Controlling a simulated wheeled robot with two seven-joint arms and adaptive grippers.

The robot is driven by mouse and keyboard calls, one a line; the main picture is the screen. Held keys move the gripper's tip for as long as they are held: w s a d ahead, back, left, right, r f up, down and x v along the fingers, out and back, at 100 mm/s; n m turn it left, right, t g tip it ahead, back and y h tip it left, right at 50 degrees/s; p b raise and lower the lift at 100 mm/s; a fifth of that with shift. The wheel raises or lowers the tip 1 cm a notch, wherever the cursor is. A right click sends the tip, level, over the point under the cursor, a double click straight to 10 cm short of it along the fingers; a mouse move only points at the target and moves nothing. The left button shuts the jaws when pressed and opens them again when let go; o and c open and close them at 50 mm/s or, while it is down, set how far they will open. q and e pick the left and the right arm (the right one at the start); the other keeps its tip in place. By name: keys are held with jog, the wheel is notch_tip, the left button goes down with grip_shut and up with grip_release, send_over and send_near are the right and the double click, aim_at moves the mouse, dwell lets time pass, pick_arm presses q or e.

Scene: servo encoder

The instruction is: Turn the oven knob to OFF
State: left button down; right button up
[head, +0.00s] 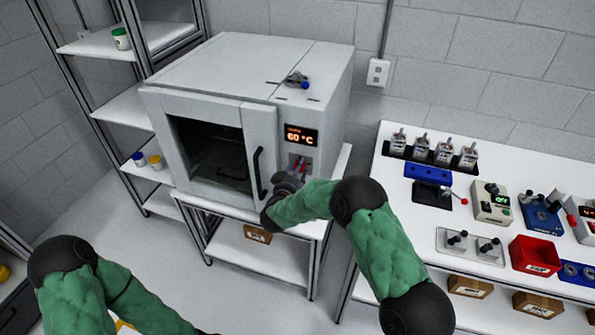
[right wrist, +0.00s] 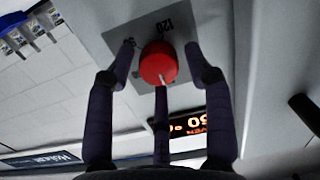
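The oven (head: 225,110) is a white box on a stand, with its glass door shut. Its red knob (right wrist: 158,63) sits on a grey plate (right wrist: 120,38) below a display (head: 301,136) reading 60 °C. In the right wrist view the view is upside down; "120" shows above the knob, and the knob's pale mark points down in the picture. My right gripper (right wrist: 159,72) has its three fingers spread around the knob, with gaps at both sides. In the head view the gripper largely hides the knob. An OFF label is not readable. My left gripper is out of view.
The black door handle (head: 259,174) is just left of my right gripper. A small blue-and-grey part (head: 297,81) lies on the oven top. A white table (head: 407,207) with several devices and a red bin (head: 535,256) stands at right. Shelves (head: 125,107) stand at left.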

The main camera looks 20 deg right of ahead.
jog(key=shift+s+f, duration=0.1)
jog(key=v, duration=1.2)
dwell(0.4)
jog(key=s+a+f+n+g+y+b, duration=0.1)
jog(key=s+f+g+y, duration=0.3)
jog(key=f, duration=0.8)
jog(key=s+f+n+g+y, duration=0.15)
jog(key=s+f+y, duration=0.4)
jog(key=f, duration=0.55)
jog(key=s+a+f+g+y, duration=0.1)
jog(key=s+f+g, duration=0.3)
jog(key=s, duration=0.7)
jog(key=s+a+f+g+y, duration=0.2)
jog(key=s+f+g, duration=0.2)
jog(key=s, duration=0.7)
jog(key=shift+s+a+f+m+b, duration=0.25)
jog(key=shift+s+m+b, duration=0.1)
jog(key=shift+s+m, duration=0.1)
jog(key=shift+w+d+g+y, duration=0.1)
jog(key=shift+g+y, duration=0.15)
